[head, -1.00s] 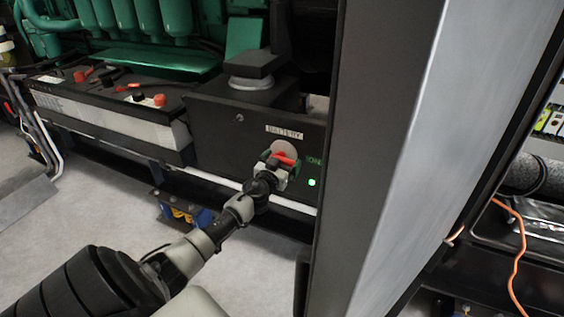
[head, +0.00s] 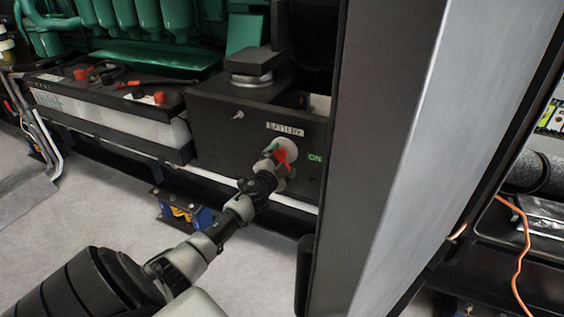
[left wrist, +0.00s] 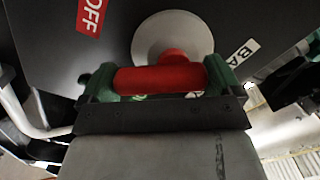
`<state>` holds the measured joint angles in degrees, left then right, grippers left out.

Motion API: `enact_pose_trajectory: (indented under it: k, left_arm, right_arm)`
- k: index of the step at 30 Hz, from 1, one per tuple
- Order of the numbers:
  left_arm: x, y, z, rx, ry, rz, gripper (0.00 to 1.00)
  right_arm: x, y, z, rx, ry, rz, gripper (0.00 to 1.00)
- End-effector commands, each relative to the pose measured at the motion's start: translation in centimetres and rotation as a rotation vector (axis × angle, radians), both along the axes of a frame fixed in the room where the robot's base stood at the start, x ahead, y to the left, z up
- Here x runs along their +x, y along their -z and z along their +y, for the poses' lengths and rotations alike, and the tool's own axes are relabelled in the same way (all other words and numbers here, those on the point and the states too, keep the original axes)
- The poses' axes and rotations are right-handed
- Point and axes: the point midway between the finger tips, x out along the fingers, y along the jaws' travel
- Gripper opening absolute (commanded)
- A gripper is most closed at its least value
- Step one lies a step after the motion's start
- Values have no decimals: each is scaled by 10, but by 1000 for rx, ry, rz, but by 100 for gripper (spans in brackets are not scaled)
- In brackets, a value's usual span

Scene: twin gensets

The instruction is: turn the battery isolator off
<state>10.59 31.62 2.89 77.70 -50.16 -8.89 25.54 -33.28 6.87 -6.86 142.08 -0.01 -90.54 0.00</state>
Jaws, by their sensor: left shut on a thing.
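The battery isolator has a red handle (head: 283,156) on a pale round disc (head: 288,144), on the black box under the BATTERY label (head: 285,129). My left gripper (head: 279,160) is shut on the red handle. In the left wrist view, the handle (left wrist: 160,79) lies crosswise between the two green-sided fingers, in front of the disc (left wrist: 170,32). A red OFF label (left wrist: 92,14) shows beside the disc there. In the head view the green ON label (head: 315,158) is to the right of the disc, with no lit lamp visible below it. My right gripper is out of view.
A dark upright post (head: 385,150) with a grey panel stands close to the right of the isolator. A battery (head: 110,115) with red and black terminals is to the left. Orange cable (head: 525,240) hangs at far right. The pale floor (head: 90,210) is clear at front left.

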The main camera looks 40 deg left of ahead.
Motion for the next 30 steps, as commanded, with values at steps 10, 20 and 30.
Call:
enact_pose_trajectory:
  k: [10, 20, 30]
  left_arm:
    - [-2, 5, 4, 302, 0, 100, 70]
    - [-3, 6, 6, 508, 0, 165, 70]
    - [-3, 6, 8, 592, 0, 192, 70]
  right_arm:
    - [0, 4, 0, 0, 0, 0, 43]
    - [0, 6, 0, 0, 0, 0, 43]
    - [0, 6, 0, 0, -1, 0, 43]
